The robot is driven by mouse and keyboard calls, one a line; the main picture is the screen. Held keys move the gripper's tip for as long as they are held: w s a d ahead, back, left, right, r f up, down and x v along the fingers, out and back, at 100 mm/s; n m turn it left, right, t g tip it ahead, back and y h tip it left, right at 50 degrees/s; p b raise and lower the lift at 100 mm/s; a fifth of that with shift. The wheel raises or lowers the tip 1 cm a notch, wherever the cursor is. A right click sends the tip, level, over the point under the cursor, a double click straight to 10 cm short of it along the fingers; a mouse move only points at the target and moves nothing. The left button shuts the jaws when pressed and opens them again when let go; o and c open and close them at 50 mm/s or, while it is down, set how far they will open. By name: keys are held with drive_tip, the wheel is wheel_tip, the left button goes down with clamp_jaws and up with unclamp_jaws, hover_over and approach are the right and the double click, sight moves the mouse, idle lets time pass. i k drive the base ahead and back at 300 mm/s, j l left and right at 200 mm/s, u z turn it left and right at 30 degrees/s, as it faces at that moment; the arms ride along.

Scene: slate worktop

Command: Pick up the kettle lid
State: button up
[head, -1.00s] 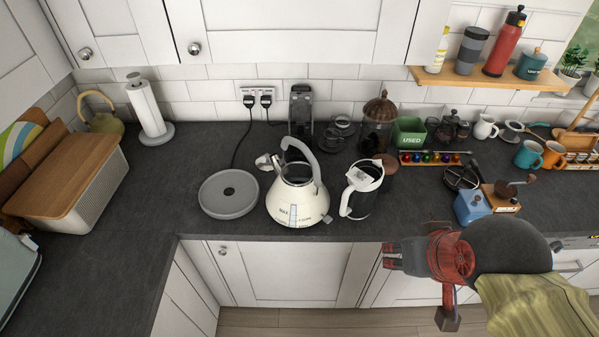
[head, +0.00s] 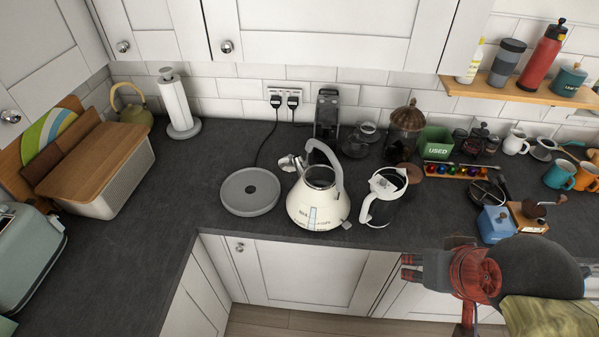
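The cream kettle (head: 318,203) stands on the worktop near its front edge, with a grey handle arching over it. Its top looks open and dark inside. A small grey piece (head: 290,163) sticks out at the upper left of the kettle; I cannot tell whether it is the lid or the spout. No separate kettle lid shows clearly. My gripper (head: 404,267) is to the right of and below the kettle in the picture, in front of the cabinet doors and apart from the kettle. Its fingers point left with nothing visible in them; their opening is too small to judge.
A round grey base (head: 250,192) lies left of the kettle. A white jug (head: 382,201) stands close on its right, with a brown round piece (head: 410,172) behind it. A blue grinder (head: 496,225) stands farther right. The worktop (head: 150,240) is clear at the left.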

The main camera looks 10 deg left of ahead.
sight(286, 163)
drive_tip(key=i+j, duration=0.2)
drive_tip(key=j, duration=0.15)
drive_tip(key=i+j+z, duration=0.1)
drive_tip(key=j, duration=0.25)
drive_tip(key=i+l, duration=0.2)
drive_tip(key=i, duration=0.35)
